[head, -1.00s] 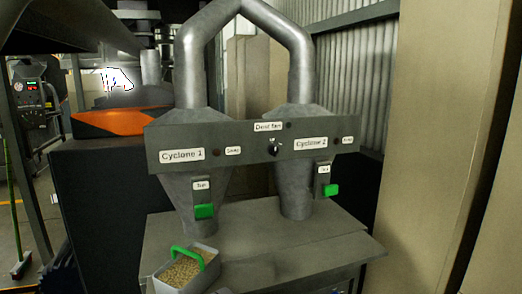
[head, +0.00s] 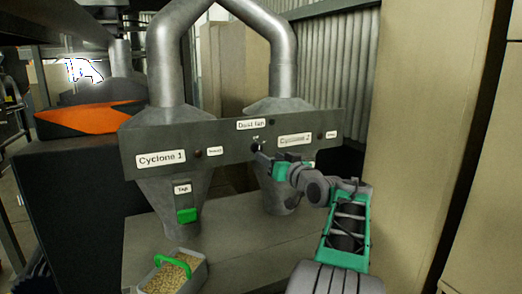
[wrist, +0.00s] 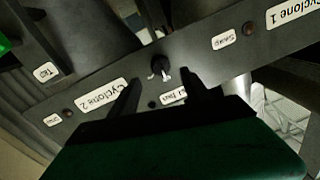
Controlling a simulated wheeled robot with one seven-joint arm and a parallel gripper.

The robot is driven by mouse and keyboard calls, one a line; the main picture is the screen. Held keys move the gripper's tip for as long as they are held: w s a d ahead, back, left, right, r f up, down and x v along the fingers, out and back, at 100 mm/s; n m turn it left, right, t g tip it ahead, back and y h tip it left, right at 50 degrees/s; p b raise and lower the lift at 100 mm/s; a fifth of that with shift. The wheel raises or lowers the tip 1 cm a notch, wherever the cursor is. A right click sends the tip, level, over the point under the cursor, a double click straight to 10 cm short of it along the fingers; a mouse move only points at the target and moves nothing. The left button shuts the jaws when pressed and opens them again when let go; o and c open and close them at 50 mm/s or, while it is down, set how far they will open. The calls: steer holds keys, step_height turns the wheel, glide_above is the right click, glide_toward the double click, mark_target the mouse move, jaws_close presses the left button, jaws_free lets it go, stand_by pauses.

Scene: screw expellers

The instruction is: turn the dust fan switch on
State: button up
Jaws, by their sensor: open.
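The dust fan switch (head: 256,146) is a small dark rotary knob with a light marking, below the "Dust fan" label (head: 251,124) on the grey panel (head: 223,154). In the head view it is partly covered by my gripper (head: 266,158), which is in front of the panel. In the wrist view, where the panel appears upside down, the knob (wrist: 158,66) shows just beyond the gap between the two dark fingers of my gripper (wrist: 160,92). The fingers are apart, with nothing between them. I cannot tell whether they touch the panel.
The Cyclone 1 (head: 163,205) and Cyclone 2 (head: 279,198) cones stand behind the panel, above a grey bench (head: 229,234). A grain tray with a green handle (head: 172,258) is at the front left. A beige cabinet (head: 416,130) stands close on the right.

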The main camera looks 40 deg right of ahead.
mark_target(258, 149)
steer(key=p+x, duration=0.1)
steer(key=x, duration=0.5)
steer(key=shift+w+p, duration=0.15)
steer(key=shift+p, duration=0.25)
steer(key=shift+c, duration=0.4)
jaws_close()
